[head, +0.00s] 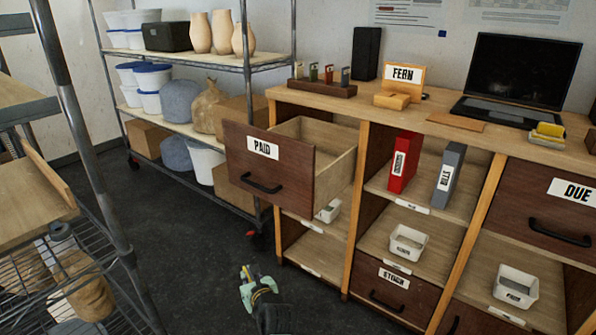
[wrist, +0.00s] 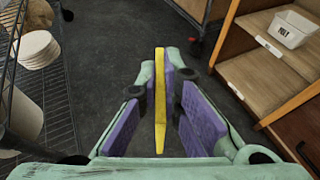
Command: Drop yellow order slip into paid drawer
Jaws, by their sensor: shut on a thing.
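The yellow order slip (wrist: 160,95) shows in the wrist view as a thin, edge-on strip. My gripper (wrist: 160,78) is shut on it, with a finger on each side. In the head view my gripper (head: 252,277) is low over the dark floor, below and in front of the paid drawer (head: 238,172). The drawer is pulled out from the left end of the counter unit and bears a PAID label. Part of its bare wooden inside shows from above. The drawer does not show clearly in the wrist view.
The counter (head: 465,130) holds a laptop (head: 515,82), a FERN sign (head: 403,74) and a yellow item (head: 547,132). Open cubbies below hold binders and white bins. A metal shelf rack (head: 180,128) stands behind the drawer; another rack (head: 75,130) is at left. Floor between is clear.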

